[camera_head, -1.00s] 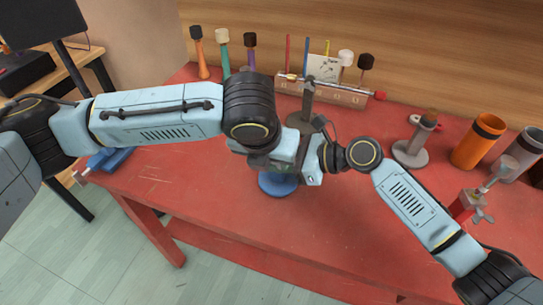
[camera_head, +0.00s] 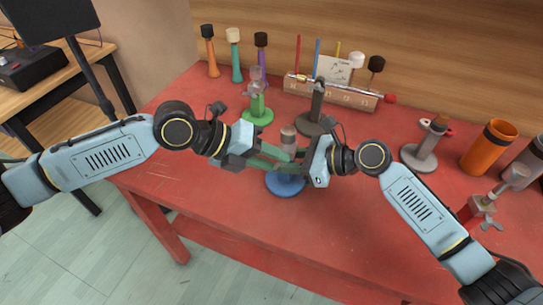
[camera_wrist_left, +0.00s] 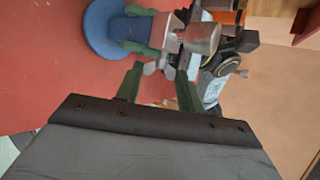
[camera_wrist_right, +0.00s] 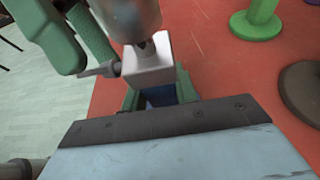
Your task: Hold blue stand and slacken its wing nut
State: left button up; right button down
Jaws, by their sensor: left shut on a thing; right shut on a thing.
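The blue stand has a round blue base (camera_head: 285,184) on the red table. Its grey cup top (camera_head: 288,134) shows above the grippers; it also fills the top of the right wrist view (camera_wrist_right: 130,15). My right gripper (camera_head: 300,160) is shut around the blue post (camera_wrist_right: 160,95), just below a pale block (camera_wrist_right: 148,65). The wing nut (camera_wrist_left: 156,67) sits at the side of that block. My left gripper (camera_wrist_left: 160,82) is shut on it, one green finger on each side. The stand looks upright. In the head view the fingers hide the wing nut.
A green stand (camera_head: 257,113) and a dark stand (camera_head: 315,122) stand close behind. A grey stand (camera_head: 420,158), an orange cup (camera_head: 488,148) and a red clamp (camera_head: 478,210) are at the right. A wooden rack (camera_head: 330,93) lines the back. The table's front is clear.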

pick_arm(q)
jog(key=shift+a+f+n+h, duration=0.1)
jog(key=shift+f+n+h, duration=0.1)
jog(key=shift+h, duration=0.45)
jog(key=shift+a+f+n+h, duration=0.1)
jog(key=shift+f+n+h, duration=0.1)
jog(key=shift+h, duration=0.45)
jog(key=o, duration=0.7)
jog(key=shift+a+r, duration=0.1)
jog(key=v, duration=1.1)
jog(key=shift+a, duration=0.4)
